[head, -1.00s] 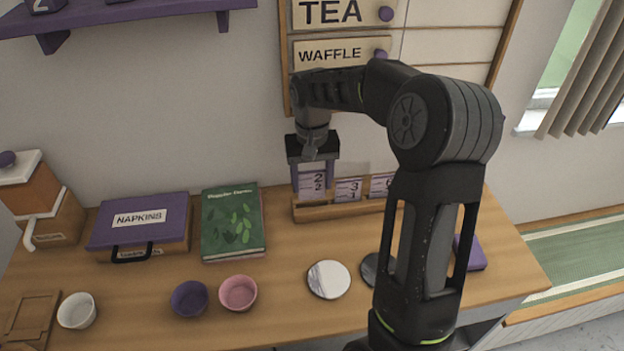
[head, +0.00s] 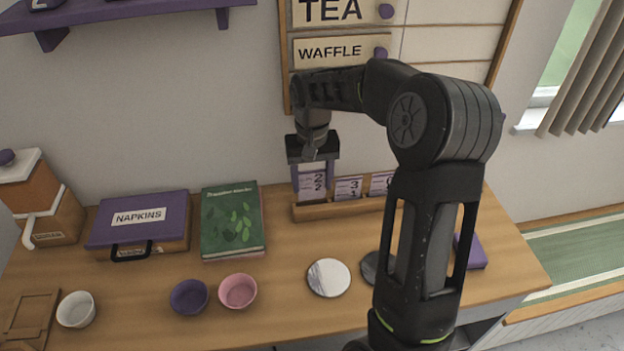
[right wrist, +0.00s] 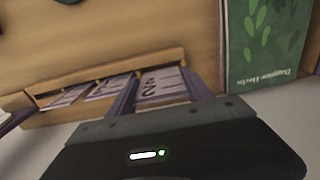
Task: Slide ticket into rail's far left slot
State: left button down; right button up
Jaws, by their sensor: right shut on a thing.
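The wooden ticket rail (head: 330,209) stands at the back of the counter against the wall. My right gripper (head: 312,190) points down over the rail's left end. It is shut on a ticket (head: 312,183) marked 2, whose lower edge is at the rail's left end; I cannot tell how deep it sits in the slot. Two more tickets, one marked 3 (head: 348,189) and one at the right (head: 381,184), stand in the rail to the right. The right wrist view also shows the held ticket (right wrist: 162,86) between the fingers, and the rail (right wrist: 110,68). My left gripper is not in view.
A green book (head: 232,220) lies just left of the rail, with a purple napkins box (head: 140,225) beyond it. In front are a purple bowl (head: 189,296), a pink bowl (head: 237,290), a white bowl (head: 76,310) and a round pale disc (head: 328,278). Menu boards hang above.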

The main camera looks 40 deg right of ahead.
jog(key=shift+f, duration=0.25)
dwell(0.4)
jog(key=shift+f+b, duration=0.5)
jog(key=shift+f, duration=0.1)
jog(key=shift+f, duration=0.15)
dwell(0.4)
jog(key=shift+f+b, duration=0.55)
jog(key=shift+f, duration=0.1)
jog(key=o, duration=1.4)
jog(key=shift+c, duration=0.2)
